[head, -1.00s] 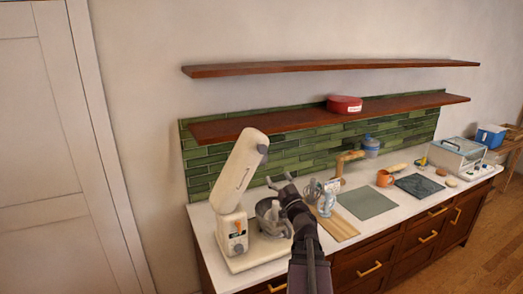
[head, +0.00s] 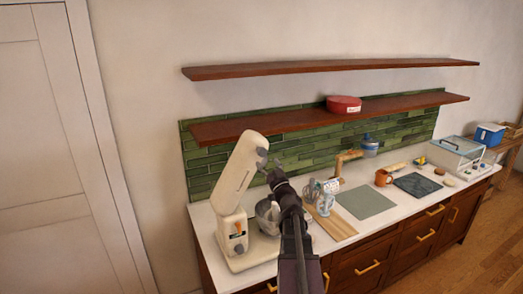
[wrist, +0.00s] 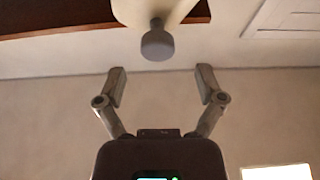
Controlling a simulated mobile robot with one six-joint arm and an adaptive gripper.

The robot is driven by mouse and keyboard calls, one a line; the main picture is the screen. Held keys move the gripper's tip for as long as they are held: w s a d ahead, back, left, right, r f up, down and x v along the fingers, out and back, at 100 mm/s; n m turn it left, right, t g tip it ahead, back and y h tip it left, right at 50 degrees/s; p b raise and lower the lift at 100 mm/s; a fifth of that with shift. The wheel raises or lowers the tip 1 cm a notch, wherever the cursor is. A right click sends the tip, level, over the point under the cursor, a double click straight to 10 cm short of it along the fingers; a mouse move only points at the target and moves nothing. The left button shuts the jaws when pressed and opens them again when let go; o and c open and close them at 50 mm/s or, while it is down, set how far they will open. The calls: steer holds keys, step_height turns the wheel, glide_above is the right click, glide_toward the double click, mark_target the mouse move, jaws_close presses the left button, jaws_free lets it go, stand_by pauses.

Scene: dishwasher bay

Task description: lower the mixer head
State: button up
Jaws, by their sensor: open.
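The stand mixer is cream-coloured, and its head (head: 240,172) is tilted up steeply over its base (head: 258,252). The metal bowl (head: 268,217) on the base is partly hidden by my arm. My gripper (head: 269,162) is open and empty, just right of the raised end of the head. In the wrist view the underside of the head (wrist: 150,8) shows at the top, with a grey round hub (wrist: 158,44) hanging from it. The open fingers (wrist: 160,76) are spread below the hub in the picture, with no visible contact.
Two wooden shelves run along the wall; the lower shelf (head: 240,128) is behind and above the mixer head and holds a red tin (head: 344,104). A glass mug (head: 325,203) and a wooden board (head: 333,227) are right of the bowl. A grey mat (head: 365,203) lies farther right.

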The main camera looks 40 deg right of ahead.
mark_target(263, 154)
steer(key=shift+p+x, duration=0.8)
steer(key=shift+x, duration=1.95)
jaws_close()
